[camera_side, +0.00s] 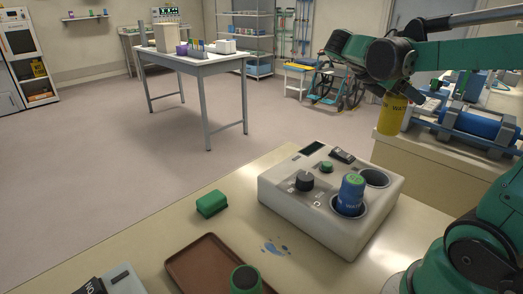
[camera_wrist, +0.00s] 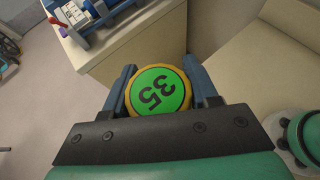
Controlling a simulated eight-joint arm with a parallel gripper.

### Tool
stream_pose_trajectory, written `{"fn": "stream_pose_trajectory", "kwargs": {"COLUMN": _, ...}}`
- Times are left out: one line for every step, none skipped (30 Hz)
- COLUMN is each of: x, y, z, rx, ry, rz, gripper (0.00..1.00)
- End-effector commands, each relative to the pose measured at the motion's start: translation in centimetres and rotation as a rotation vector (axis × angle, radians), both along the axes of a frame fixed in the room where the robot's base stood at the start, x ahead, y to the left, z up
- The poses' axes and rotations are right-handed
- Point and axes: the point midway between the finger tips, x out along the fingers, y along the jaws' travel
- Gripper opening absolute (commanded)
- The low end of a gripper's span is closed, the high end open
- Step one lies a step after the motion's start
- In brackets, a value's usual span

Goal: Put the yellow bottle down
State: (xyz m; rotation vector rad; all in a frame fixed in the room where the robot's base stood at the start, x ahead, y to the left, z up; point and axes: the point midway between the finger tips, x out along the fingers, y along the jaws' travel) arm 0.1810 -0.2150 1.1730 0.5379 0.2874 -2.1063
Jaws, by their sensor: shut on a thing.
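The yellow bottle (camera_side: 391,116) hangs upright in my gripper (camera_side: 408,92), high at the right in the side view.
A grey device (camera_side: 330,222) on the near table (camera_side: 222,235) has an empty round well (camera_side: 374,178) and a blue bottle (camera_side: 350,195) in another. A green block (camera_side: 212,203), brown tray (camera_side: 190,262) and green-topped object (camera_side: 245,280) are nearby. A blue cylinder machine (camera_side: 470,124) stands on the beige counter (camera_side: 425,150).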

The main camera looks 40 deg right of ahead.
Motion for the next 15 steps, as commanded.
{"fn": "stream_pose_trajectory", "kwargs": {"x": 0.0, "y": 0.0, "z": 1.0, "rx": 0.0, "ry": 0.0, "rz": 0.0, "gripper": 0.0}}
{"fn": "stream_pose_trajectory", "kwargs": {"x": 0.0, "y": 0.0, "z": 1.5, "rx": 0.0, "ry": 0.0, "rz": 0.0, "gripper": 0.0}}
{"fn": "stream_pose_trajectory", "kwargs": {"x": -0.1, "y": 0.0, "z": 2.1, "rx": 0.0, "ry": 0.0, "rz": 0.0, "gripper": 0.0}}
{"fn": "stream_pose_trajectory", "kwargs": {"x": 0.0, "y": 0.0, "z": 2.4, "rx": 0.0, "ry": 0.0, "rz": 0.0, "gripper": 0.0}}
{"fn": "stream_pose_trajectory", "kwargs": {"x": 0.0, "y": 0.0, "z": 2.8, "rx": 0.0, "ry": 0.0, "rz": 0.0, "gripper": 0.0}}
{"fn": "stream_pose_trajectory", "kwargs": {"x": 0.0, "y": 0.0, "z": 3.2, "rx": 0.0, "ry": 0.0, "rz": 0.0, "gripper": 0.0}}
{"fn": "stream_pose_trajectory", "kwargs": {"x": 0.0, "y": 0.0, "z": 3.5, "rx": 0.0, "ry": 0.0, "rz": 0.0, "gripper": 0.0}}
{"fn": "stream_pose_trajectory", "kwargs": {"x": 0.0, "y": 0.0, "z": 3.7, "rx": 0.0, "ry": 0.0, "rz": 0.001, "gripper": 0.0}}
{"fn": "stream_pose_trajectory", "kwargs": {"x": 0.2, "y": 0.1, "z": 4.0, "rx": 0.0, "ry": 0.0, "rz": 0.008, "gripper": 0.0}}
{"fn": "stream_pose_trajectory", "kwargs": {"x": 0.4, "y": 0.2, "z": 4.1, "rx": 0.0, "ry": 0.0, "rz": 0.018, "gripper": 0.0}}
{"fn": "stream_pose_trajectory", "kwargs": {"x": 0.7, "y": 0.4, "z": 4.2, "rx": 0.0, "ry": 0.0, "rz": 0.033, "gripper": 0.0}}
{"fn": "stream_pose_trajectory", "kwargs": {"x": 1.3, "y": 0.8, "z": 4.3, "rx": 0.001, "ry": 0.0, "rz": 0.062, "gripper": 0.0}}
{"fn": "stream_pose_trajectory", "kwargs": {"x": 2.0, "y": 1.1, "z": 4.3, "rx": 0.001, "ry": 0.0, "rz": 0.091, "gripper": 0.0}}
{"fn": "stream_pose_trajectory", "kwargs": {"x": 2.7, "y": 1.6, "z": 4.3, "rx": 0.002, "ry": -0.001, "rz": 0.128, "gripper": 0.0}}
{"fn": "stream_pose_trajectory", "kwargs": {"x": 3.9, "y": 2.5, "z": 4.2, "rx": 0.002, "ry": -0.002, "rz": 0.187, "gripper": 0.0}}
